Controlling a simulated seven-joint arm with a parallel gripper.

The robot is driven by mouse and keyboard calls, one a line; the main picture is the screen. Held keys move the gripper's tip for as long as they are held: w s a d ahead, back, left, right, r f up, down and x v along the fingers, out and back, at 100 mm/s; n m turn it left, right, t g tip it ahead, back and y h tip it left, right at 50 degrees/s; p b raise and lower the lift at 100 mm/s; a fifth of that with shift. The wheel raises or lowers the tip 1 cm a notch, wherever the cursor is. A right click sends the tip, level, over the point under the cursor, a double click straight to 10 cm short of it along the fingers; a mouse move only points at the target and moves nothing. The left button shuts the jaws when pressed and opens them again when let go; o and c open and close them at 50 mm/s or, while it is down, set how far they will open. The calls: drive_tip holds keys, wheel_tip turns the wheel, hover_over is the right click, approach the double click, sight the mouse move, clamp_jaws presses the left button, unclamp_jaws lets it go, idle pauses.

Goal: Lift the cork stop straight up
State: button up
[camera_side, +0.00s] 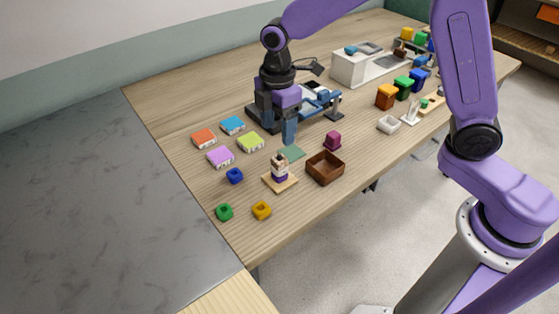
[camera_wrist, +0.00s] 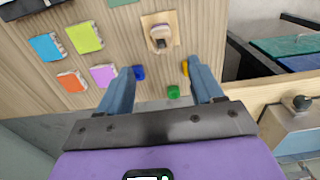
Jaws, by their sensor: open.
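A small stack stands upright on a square wooden base (camera_side: 286,187), with pale, dark and purple bands. Its tan top (camera_side: 278,159) may be the cork stop; it is too small to be sure. In the wrist view the stack (camera_wrist: 160,34) shows from above as a pale rounded top with a dark part, on its base. My gripper (camera_wrist: 161,66) is open and empty, its blue fingers spread wide. The stack lies ahead of the fingertips, roughly between their lines, untouched. In the side view my gripper (camera_side: 290,143) is behind the stack and higher; one finger shows clearly.
A brown open box (camera_side: 325,168) and a magenta block (camera_side: 333,141) stand right of the stack. A green patch (camera_side: 291,153) lies behind it. Orange (camera_side: 204,138), blue, lilac and lime blocks sit left. Small blue, green (camera_side: 224,212) and yellow (camera_side: 262,210) pieces lie nearer the table edge.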

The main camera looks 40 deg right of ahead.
sight(280, 155)
drive_tip(key=shift+s+d+f, duration=0.1)
drive_tip(key=shift+s+f, duration=0.05)
drive_tip(key=shift+f, duration=4.2)
drive_tip(key=c, duration=1.1)
